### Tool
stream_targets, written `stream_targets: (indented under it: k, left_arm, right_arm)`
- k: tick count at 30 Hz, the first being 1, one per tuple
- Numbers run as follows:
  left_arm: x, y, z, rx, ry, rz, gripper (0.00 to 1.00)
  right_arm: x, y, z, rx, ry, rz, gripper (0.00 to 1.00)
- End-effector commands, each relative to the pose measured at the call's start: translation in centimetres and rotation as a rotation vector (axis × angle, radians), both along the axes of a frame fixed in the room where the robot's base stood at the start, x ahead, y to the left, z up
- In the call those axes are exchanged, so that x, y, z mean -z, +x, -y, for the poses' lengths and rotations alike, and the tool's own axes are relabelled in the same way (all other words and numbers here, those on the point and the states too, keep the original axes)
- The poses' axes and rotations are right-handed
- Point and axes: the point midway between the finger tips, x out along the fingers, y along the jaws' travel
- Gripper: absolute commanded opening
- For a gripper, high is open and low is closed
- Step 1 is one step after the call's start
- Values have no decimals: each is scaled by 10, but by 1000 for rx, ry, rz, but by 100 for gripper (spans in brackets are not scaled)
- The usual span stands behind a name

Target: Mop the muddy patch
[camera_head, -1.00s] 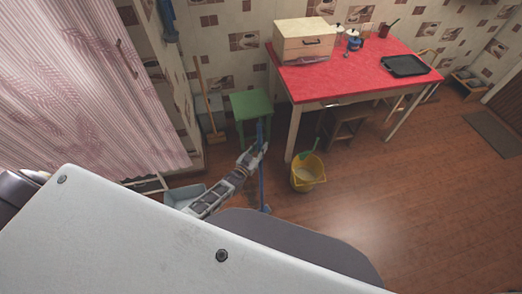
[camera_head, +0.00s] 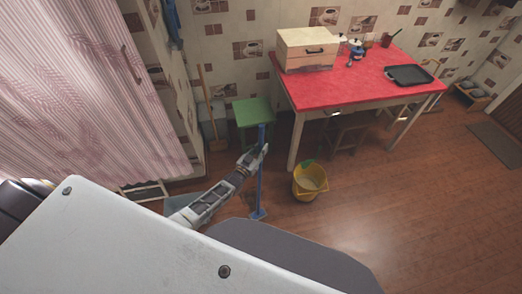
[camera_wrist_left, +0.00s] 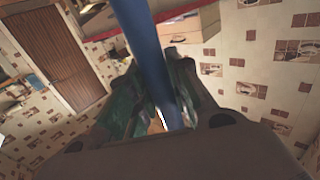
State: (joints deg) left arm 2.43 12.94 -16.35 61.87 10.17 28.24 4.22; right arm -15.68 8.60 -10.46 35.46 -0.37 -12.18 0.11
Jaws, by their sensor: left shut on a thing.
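A blue mop (camera_head: 260,190) stands nearly upright on the floor in front of the green stool, its blue foot on the wooden floor. My left gripper (camera_head: 258,152) is shut on its handle, partway up. In the left wrist view the blue handle (camera_wrist_left: 146,50) runs between the fingers of the left gripper (camera_wrist_left: 162,95). No muddy patch can be made out on the visible floor; my own body hides the floor near me. My right gripper is not in view.
A yellow bucket (camera_head: 310,182) with something green in it stands right of the mop. A green stool (camera_head: 252,110) and a red-topped table (camera_head: 350,82) stand behind. A broom (camera_head: 207,105) leans at the wall. Floor to the right (camera_head: 420,190) is clear.

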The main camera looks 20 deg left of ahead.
Motion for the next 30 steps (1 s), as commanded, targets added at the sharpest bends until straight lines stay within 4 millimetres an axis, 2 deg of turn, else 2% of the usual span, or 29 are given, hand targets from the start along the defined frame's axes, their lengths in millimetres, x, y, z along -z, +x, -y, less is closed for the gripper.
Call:
stream_targets:
  k: [18,30]
  left_arm:
    - [-2,35,-18,1,3,7,0]
    - [-4,38,-20,0,0,5,0]
  right_arm:
    - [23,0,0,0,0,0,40]
    - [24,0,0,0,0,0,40]
